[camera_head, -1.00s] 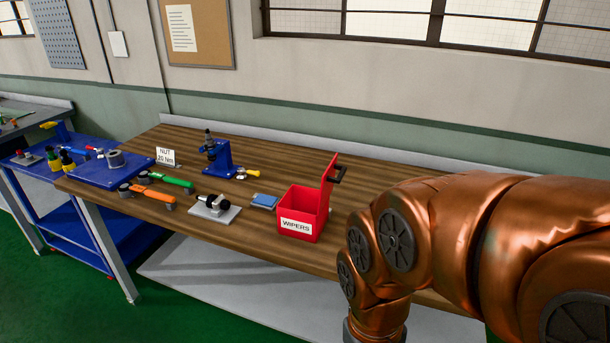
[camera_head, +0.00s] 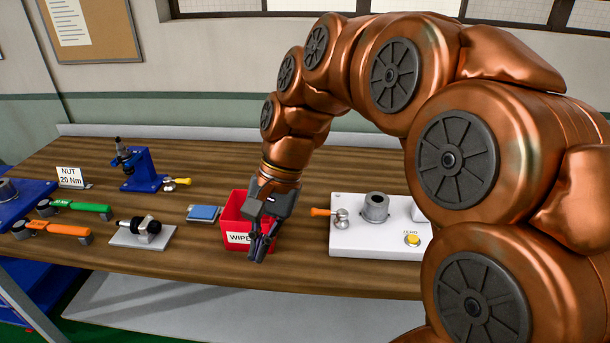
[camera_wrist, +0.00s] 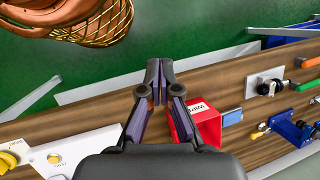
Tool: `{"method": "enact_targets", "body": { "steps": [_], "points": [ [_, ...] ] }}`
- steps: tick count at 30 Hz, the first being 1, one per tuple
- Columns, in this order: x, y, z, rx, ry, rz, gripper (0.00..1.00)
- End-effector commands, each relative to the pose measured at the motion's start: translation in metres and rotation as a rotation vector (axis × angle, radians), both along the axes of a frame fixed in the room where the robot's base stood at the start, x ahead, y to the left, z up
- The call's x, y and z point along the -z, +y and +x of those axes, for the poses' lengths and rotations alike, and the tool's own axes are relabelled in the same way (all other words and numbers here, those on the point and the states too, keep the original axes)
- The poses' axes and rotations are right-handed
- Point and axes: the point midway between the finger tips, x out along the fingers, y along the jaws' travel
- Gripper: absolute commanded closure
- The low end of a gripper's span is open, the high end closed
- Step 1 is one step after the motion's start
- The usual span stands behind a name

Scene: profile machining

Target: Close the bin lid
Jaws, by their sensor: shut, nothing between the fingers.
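The red bin (camera_head: 232,215) with a white WIPERS label stands on the wooden bench, partly behind my gripper in the head view. It also shows in the wrist view (camera_wrist: 208,124), just right of my fingers. The lid cannot be made out clearly in the head view now; my gripper and wrist cover the bin's right side, where it stood open earlier. My gripper (camera_head: 260,249) points down in front of the bin's right front corner, with its fingers shut and empty. In the wrist view the fingertips (camera_wrist: 159,72) are together. Whether they touch the bin is unclear.
A blue block (camera_head: 204,213) lies left of the bin. A white plate (camera_head: 345,238) with a grey cylinder and yellow button is to the right. A blue press (camera_head: 140,172), a grey clamp fixture (camera_head: 142,234) and coloured tools lie further left. Bare wood lies behind the bin.

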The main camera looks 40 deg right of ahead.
Motion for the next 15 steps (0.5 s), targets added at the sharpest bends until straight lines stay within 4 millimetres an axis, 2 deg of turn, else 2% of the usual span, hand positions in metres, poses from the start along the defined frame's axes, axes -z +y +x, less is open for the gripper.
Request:
{"method": "enact_targets", "body": {
  "steps": [1,3,5,9,11,15],
  "points": [
    [-0.001,-0.013,0.017,0.094,0.008,0.036,1.0],
    [-0.01,-0.029,0.036,0.222,0.025,0.09,1.0],
    [-0.016,-0.046,0.051,0.33,0.041,0.135,1.0],
    [-0.031,-0.096,0.08,0.581,0.08,0.245,1.0],
    [-0.037,-0.12,0.087,0.683,0.1,0.294,1.0],
    [-0.046,-0.183,0.097,0.92,0.142,0.405,1.0]
  ]
}}
